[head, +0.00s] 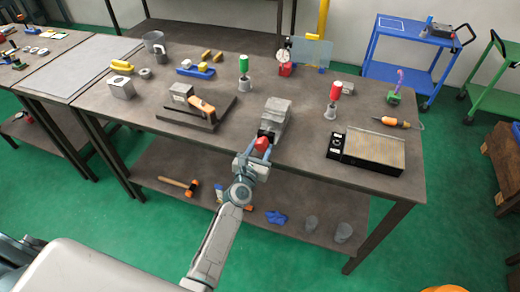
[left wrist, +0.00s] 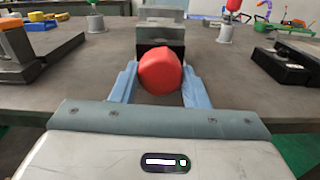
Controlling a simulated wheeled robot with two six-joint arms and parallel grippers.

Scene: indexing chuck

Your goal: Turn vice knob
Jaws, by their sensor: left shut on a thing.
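The vice (head: 275,115) is a grey metal block near the front edge of the workbench. It also shows in the left wrist view (left wrist: 161,28), straight ahead. Its red knob (head: 262,144) faces me at the front. In the left wrist view the red knob (left wrist: 160,72) fills the space between the two blue fingers. My left gripper (head: 258,152) is shut on the knob, with one finger (left wrist: 124,82) on its left side and the other (left wrist: 194,86) on its right. My right gripper is not in either view.
On the workbench (head: 230,150), a dark fixture with an orange handle (head: 202,107) stands left of the vice.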

